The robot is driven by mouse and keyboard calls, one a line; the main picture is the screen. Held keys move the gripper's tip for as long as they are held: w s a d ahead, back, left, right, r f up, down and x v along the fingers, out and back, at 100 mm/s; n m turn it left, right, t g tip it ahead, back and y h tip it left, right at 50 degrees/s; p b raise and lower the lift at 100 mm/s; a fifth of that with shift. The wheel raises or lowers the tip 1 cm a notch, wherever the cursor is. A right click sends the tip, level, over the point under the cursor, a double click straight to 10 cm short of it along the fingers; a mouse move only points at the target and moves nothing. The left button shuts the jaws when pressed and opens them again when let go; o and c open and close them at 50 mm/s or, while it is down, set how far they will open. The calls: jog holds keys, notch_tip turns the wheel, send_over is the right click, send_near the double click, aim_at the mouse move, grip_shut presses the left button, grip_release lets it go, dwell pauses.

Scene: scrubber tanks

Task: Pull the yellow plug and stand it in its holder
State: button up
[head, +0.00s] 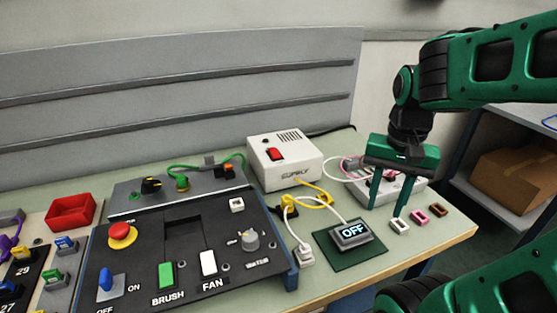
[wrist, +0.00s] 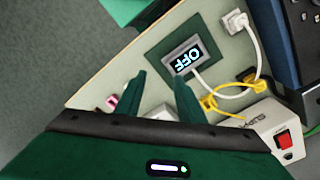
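The yellow plug (head: 290,200) sits at a dark block left of the OFF display, below the supply box, with a yellow cable looping to its right. In the wrist view the yellow plug (wrist: 258,87) is at the right, beside the dark block. I cannot tell how far it is inserted. My gripper (head: 386,210) is open and empty, fingers pointing down at the right of the bench, well right of the plug. In the wrist view my gripper (wrist: 160,77) has nothing between its fingers. I cannot tell which piece is the yellow plug's holder.
A white supply box (head: 285,160) stands behind the plug. The OFF display (head: 351,234) and a white plug (head: 306,255) are in front. A white strip (head: 412,191) with cables is partly behind my gripper.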

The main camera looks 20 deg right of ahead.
jog(key=w+a+r+m, duration=0.2)
jog(key=w+a+m, duration=0.4)
jog(key=w, duration=0.5)
jog(key=m, duration=0.3)
send_over(287, 197)
notch_tip(287, 197, down, 9)
jog(key=shift+s+f, duration=0.1)
jog(key=shift+s, duration=0.05)
grip_shut()
jog(key=shift+r, duration=0.2)
dwell(0.8)
jog(key=shift+r, duration=2.4)
